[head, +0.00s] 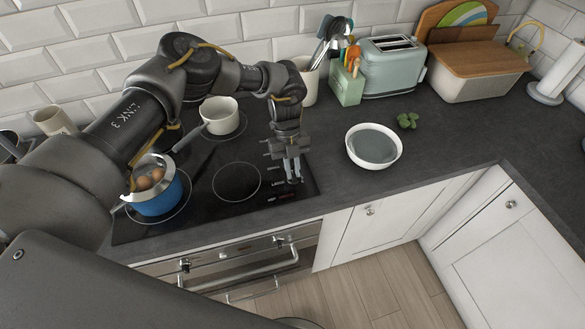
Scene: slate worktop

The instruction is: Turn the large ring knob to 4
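My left gripper (293,177) points down over the right part of the black glass hob (205,205), where pale control markings (272,169) show. Its two fingers are close together with a narrow gap, and I cannot tell whether anything is between them. I cannot make out a large ring knob on the hob; the gripper hides part of the control strip. The oven front below has small dark knobs, one at the left (184,265) and one further right (279,240). Their settings are too small to read. My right gripper is not in view.
A blue pot (157,200) with eggs stands at the hob's front left, and a white saucepan (219,116) at the back. A white bowl (373,147) is right of the gripper. A utensil crock (309,82), green holder (346,87) and toaster (392,67) stand behind.

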